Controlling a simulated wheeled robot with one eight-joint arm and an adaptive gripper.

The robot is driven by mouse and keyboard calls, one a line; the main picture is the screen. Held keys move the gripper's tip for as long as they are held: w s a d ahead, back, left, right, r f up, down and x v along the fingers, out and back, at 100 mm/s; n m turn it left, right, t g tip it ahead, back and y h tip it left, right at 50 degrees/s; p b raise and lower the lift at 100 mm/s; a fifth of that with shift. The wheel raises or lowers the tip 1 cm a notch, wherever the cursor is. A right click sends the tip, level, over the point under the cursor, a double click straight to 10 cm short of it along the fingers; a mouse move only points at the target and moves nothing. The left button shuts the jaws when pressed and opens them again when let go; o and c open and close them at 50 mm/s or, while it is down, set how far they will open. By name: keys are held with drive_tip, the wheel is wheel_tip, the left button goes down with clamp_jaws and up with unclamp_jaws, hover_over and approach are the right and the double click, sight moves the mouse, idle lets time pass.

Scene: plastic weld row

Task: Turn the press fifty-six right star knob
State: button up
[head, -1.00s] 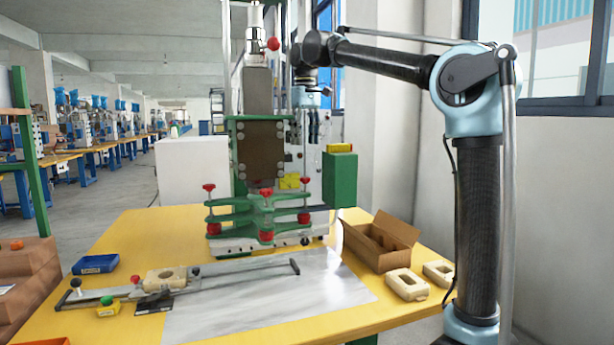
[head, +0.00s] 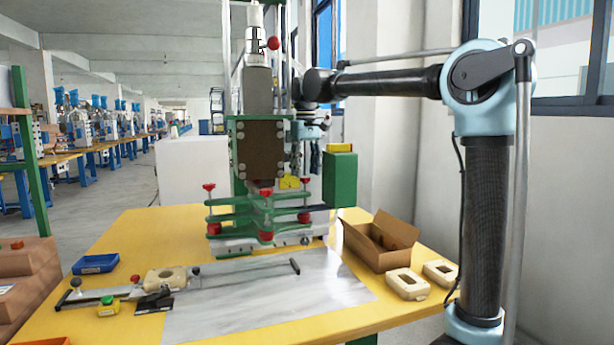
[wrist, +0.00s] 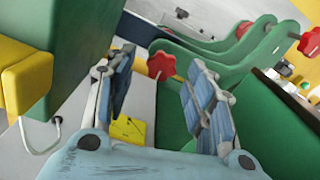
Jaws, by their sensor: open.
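The press (head: 262,150) stands at the back of the yellow table, with green clamp arms (head: 280,210) and red star knobs on it. The right star knob (head: 307,181) is at the right rear of the clamp, just below my gripper (head: 308,165). In the wrist view my gripper (wrist: 160,60) is open, its two blue-grey fingers apart and empty. A red star knob (wrist: 162,66) shows beyond the fingers, in the gap between them. It appears to be the right one. Contact with the fingers cannot be told.
A green box (head: 341,180) stands close to the right of my gripper. Other red knobs (wrist: 310,42) and green arms (wrist: 215,55) show at the wrist view's right. A cardboard box (head: 380,242) and cream parts (head: 408,284) lie at the table's right.

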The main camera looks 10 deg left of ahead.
drive_tip(key=shift+f, duration=0.9)
drive_tip(key=c, duration=1.1)
drive_tip(key=shift+o, duration=0.2)
drive_tip(key=shift+m, duration=0.7)
drive_tip(key=o, duration=1.1)
drive_tip(key=shift+w, duration=0.1)
drive_tip(key=shift+c, duration=0.2)
